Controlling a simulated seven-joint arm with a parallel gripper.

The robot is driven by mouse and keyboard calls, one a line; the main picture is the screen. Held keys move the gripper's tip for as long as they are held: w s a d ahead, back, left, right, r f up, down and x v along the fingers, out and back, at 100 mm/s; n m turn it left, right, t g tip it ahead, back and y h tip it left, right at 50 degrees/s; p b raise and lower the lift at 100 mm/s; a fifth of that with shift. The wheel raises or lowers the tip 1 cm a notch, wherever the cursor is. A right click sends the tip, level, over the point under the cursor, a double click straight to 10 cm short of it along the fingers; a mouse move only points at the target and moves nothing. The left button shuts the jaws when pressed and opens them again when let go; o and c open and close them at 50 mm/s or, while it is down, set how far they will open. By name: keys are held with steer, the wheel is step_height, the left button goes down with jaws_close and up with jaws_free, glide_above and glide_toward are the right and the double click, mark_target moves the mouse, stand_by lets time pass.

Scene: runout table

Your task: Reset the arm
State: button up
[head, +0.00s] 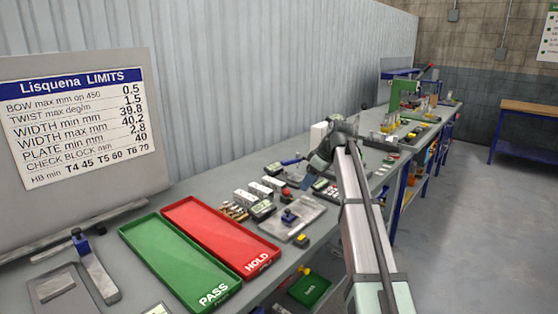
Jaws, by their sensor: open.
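My arm reaches up from the bottom right of the head view and bends over the long grey table (215,180). My gripper (309,182) hangs at its end, pointing down and to the left over the middle of the table. It is small and partly seen side-on. Its jaws are open, and I see nothing held between them. Whether the fingertips touch anything below cannot be told.
A green PASS tray (165,262) and a red HOLD tray (225,238) lie empty on the near table. Small instruments and a metal plate (305,212) lie beyond them. A limits board (75,125) stands at left. Open floor (470,230) is at right.

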steer(key=w+d+f+m+t+y, duration=0.1)
steer(key=d+f+m+t+y, duration=0.3)
steer(key=d+f+m, duration=1.2)
steer(key=s+a+f+n+g+h, duration=0.15)
steer(key=s+a+f, duration=0.25)
steer(key=s+f, duration=0.7)
steer(key=s+a+f+n+g, duration=0.1)
steer(key=s+a+f+g, duration=0.4)
steer(key=f, duration=1.1)
steer(key=s+a+f+n+g+h, duration=0.1)
steer(key=s+a+f+n, duration=0.15)
steer(key=s+f, duration=0.9)
steer(key=s+a+f+g+h, duration=0.1)
steer(key=s+f+g+h, duration=0.1)
steer(key=s, duration=0.9)
steer(key=s+a+f+g+h, duration=0.2)
steer(key=s+f, duration=0.3)
steer(key=s, duration=0.7)
steer(key=s+a+f+g+h, duration=0.1)
steer(key=s+f, duration=0.3)
steer(key=s, duration=0.7)
steer(key=shift+s+a+f+g+h, duration=0.15)
steer(key=shift+a+f+g+h, duration=0.05)
steer(key=shift+a+g+h, duration=0.25)
